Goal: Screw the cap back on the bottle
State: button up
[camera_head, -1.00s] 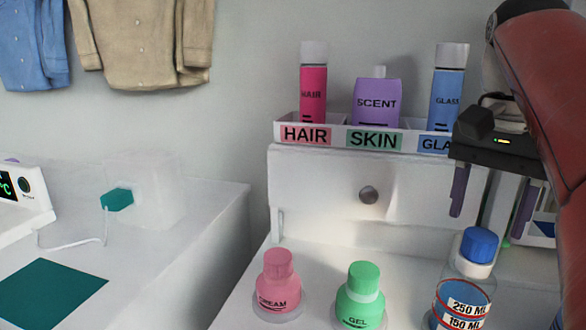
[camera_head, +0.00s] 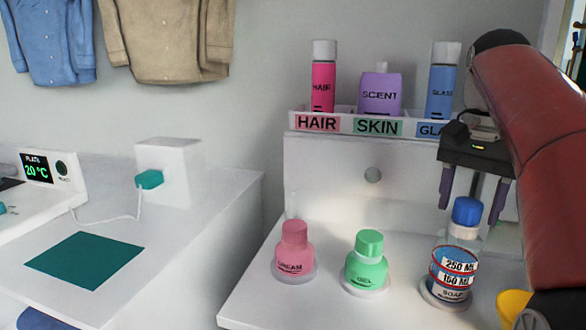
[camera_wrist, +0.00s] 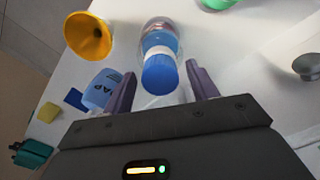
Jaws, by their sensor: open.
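The soap bottle (camera_head: 452,272) stands upright on the white counter at the right, on a round base. It is clear, with red-edged "250 ML" and "150 ML" labels. A blue cap (camera_head: 467,211) sits at its top, above a white collar; I cannot tell how tight it is. My gripper (camera_head: 472,204) is open, with its purple fingers pointing down on either side of the cap. In the wrist view the blue cap (camera_wrist: 160,74) lies between the open fingertips (camera_wrist: 161,76), with gaps on both sides.
A pink cream bottle (camera_head: 295,250) and a green gel bottle (camera_head: 366,263) stand to the left. A yellow funnel (camera_head: 512,305) is at the front right; it also shows in the wrist view (camera_wrist: 88,38). A labelled shelf (camera_head: 345,123) holds several bottles behind.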

jog(key=c, duration=1)
jog(key=shift+r+m+p, duration=0.15)
jog(key=shift+m+p, duration=0.2)
jog(key=shift+m, duration=0.05)
jog(key=shift+c, duration=0.2)
jog(key=shift+m, duration=0.7)
jog(key=m, duration=1)
jog(key=shift+m, duration=0.4)
jog(key=m, duration=0.4)
jog(key=shift+f, duration=0.2)
jog(key=o, duration=1.1)
